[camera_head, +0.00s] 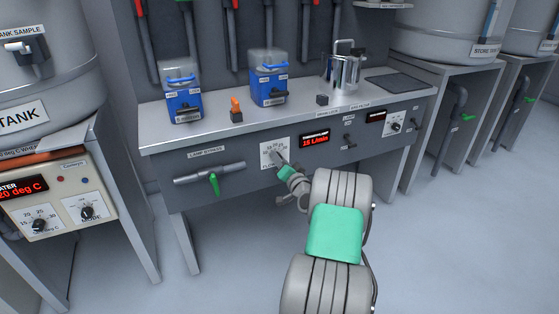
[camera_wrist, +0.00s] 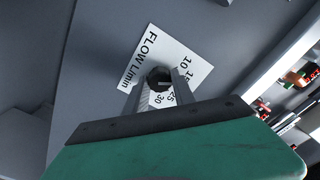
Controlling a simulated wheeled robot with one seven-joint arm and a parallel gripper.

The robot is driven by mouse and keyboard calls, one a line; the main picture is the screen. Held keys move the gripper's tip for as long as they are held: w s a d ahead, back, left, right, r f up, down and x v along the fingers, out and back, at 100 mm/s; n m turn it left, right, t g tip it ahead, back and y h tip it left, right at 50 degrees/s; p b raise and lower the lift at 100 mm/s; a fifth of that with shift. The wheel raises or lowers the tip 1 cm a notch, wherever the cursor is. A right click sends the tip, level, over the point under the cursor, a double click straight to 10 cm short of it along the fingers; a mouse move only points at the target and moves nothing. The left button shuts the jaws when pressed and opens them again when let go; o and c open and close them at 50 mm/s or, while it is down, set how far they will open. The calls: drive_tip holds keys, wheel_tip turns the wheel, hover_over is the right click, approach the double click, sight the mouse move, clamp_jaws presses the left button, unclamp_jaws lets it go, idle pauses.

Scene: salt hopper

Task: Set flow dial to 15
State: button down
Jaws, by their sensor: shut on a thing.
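The flow dial has a white scale plate (camera_head: 268,153) on the front panel of the bench, left of the red display. In the wrist view the plate (camera_wrist: 150,52) reads "FLOW L/min", with 10, 15, 25 and 30 visible. The dark dial knob (camera_wrist: 158,77) sits between my fingertips. My gripper (camera_head: 281,160) reaches the dial from the front right and is shut on the knob. The fingers hide part of the scale, and the pointer's exact setting is hard to read. The red display (camera_head: 315,138) reads 15 L/min.
A pipe with a green lever (camera_head: 214,184) runs left of the dial. A second display (camera_head: 376,117) and knob (camera_head: 396,126) sit to the right. Blue devices (camera_head: 184,105) stand on the bench top (camera_head: 215,122). The heater panel (camera_head: 60,200) is at the left. Open floor lies at the right.

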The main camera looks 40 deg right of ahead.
drive_tip(key=c, duration=1)
unclamp_jaws()
drive_tip(key=shift+c, duration=0.2)
drive_tip(key=p+v, duration=0.1)
drive_tip(key=v, duration=0.6)
drive_tip(key=shift+s+p, duration=0.4)
drive_tip(key=shift+a, duration=0.15)
